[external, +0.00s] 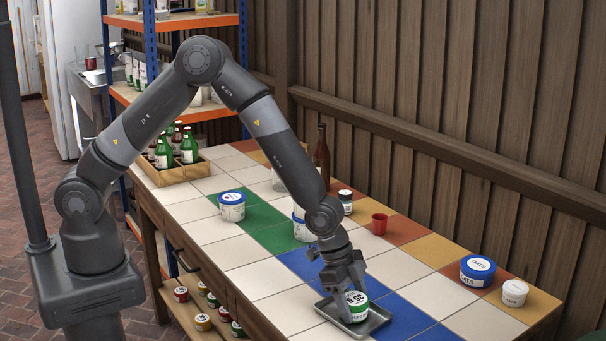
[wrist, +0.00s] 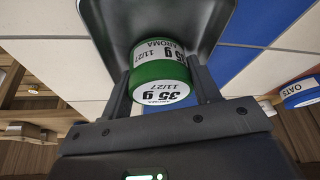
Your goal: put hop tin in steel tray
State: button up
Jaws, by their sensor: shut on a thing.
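The hop tin (external: 356,306) is a small green tin with a white label reading "35 g" and "AROMA". It also shows in the wrist view (wrist: 163,72), between my two fingers. My gripper (external: 346,290) is shut on it, one finger on each side. The steel tray (external: 378,321) is a shallow dark grey tray on the tiled table, and it also shows in the wrist view (wrist: 203,30). The tin is inside the tray's outline, low over its floor. I cannot tell whether it touches the floor.
A blue oats tub (external: 478,271) and a white tub (external: 514,293) stand at the right. A wooden crate of bottles (external: 172,171) is at the far left. White tiles left of the tray are clear.

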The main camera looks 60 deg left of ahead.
jog(key=o, duration=0.7)
